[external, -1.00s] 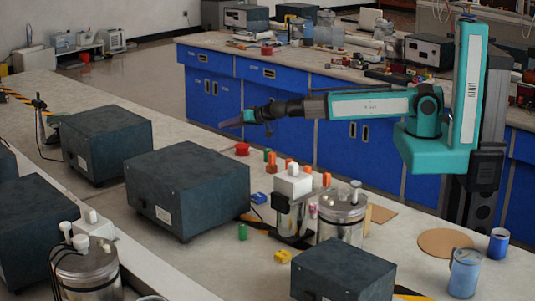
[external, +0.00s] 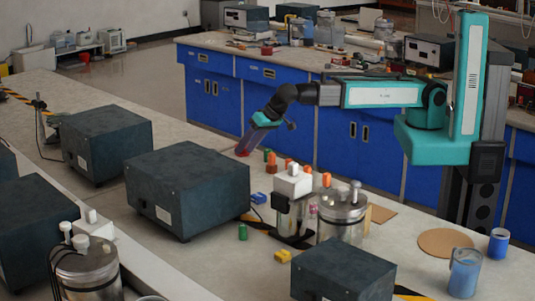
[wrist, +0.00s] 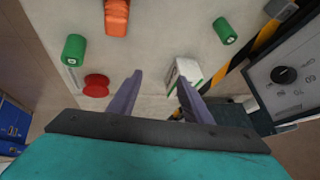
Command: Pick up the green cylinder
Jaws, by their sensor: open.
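Two green cylinders show in the wrist view. One green cylinder (wrist: 74,49) is at the left, beside a red round piece. The other green cylinder (wrist: 224,31) is at the upper right, near the striped tape. In the external view one green cylinder (external: 243,232) stands at the front of the bench and another (external: 267,155) is just right of my gripper (external: 242,153). My gripper points down over the bench's far edge. Its fingers (wrist: 160,84) are apart with nothing held. I cannot tell which green cylinder is meant.
A red round piece (wrist: 96,86) and a white box (wrist: 184,72) lie near my fingers; an orange block (wrist: 117,16) is farther up. A dark box (external: 187,185) stands left of my gripper. Metal jars (external: 342,222) stand to the right.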

